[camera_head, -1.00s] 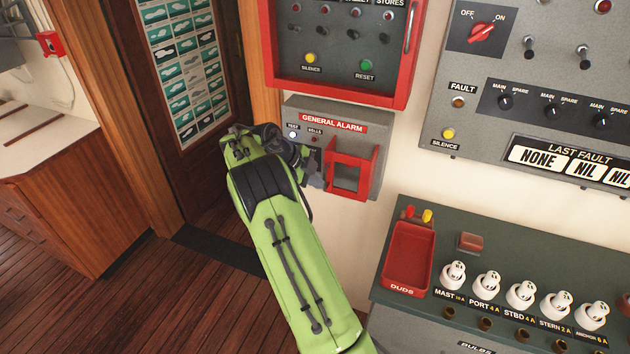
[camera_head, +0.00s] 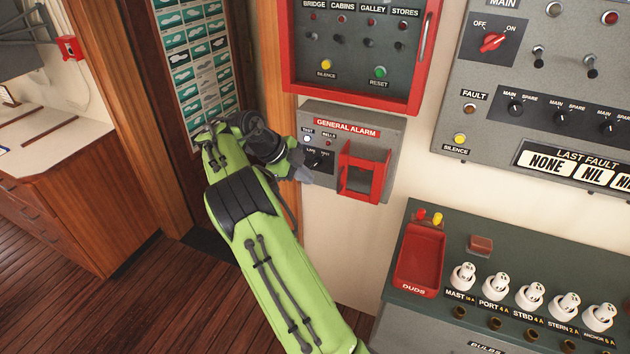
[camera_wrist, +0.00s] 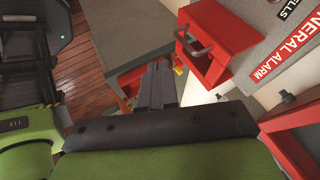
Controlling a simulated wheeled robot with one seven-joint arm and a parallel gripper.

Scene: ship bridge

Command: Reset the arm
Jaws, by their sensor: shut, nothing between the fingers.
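My green arm reaches up from the bottom of the head view. A test button and a small black knob show on the box's left side.
A red-framed alarm panel (camera_head: 352,98) is above the box. A grey fault panel (camera_head: 545,75) is at right. A wooden cabinet (camera_head: 85,200) stands at left. The wall beneath the box is clear.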

